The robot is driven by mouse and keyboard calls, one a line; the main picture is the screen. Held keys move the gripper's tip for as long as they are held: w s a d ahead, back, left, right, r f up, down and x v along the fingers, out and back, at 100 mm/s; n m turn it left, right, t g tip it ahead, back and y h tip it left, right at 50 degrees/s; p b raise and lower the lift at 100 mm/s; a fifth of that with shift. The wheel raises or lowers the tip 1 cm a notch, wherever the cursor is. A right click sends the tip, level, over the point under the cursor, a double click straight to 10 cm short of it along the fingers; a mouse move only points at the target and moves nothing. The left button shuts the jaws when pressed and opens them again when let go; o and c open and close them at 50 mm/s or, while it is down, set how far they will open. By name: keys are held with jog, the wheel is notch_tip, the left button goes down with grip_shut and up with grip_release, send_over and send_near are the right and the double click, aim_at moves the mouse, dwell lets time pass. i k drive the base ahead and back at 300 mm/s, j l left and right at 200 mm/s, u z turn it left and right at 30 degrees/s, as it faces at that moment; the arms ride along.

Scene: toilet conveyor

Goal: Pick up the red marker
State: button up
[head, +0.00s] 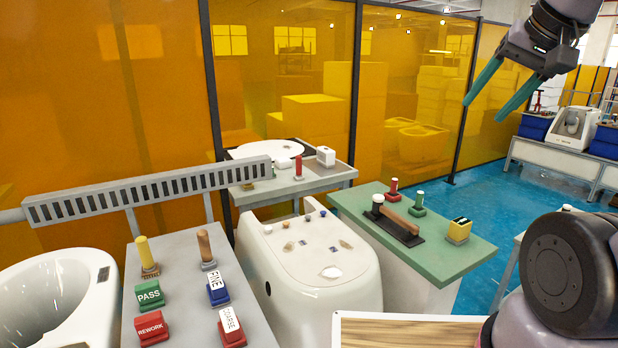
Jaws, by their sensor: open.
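Two upright red things could be the red marker, and I cannot tell which it is. One is a slim red stick (298,167) standing on the grey table at the back. The other is a short red post (393,190) on a dark base, at the back edge of the green-topped table. A similar green post (419,202) stands to its right. My gripper (485,109) is at the upper right, its two teal fingers apart and empty. It appears high above the green-topped table, away from both red things.
The green-topped table (455,262) also holds a black tray with a brown bar and a yellow block (459,230). A white ceramic piece (310,275) stands left of it. A grey stand (190,300) bears labelled blocks. Orange panels close the back.

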aim_at(152, 328)
jog(key=u, duration=1.95)
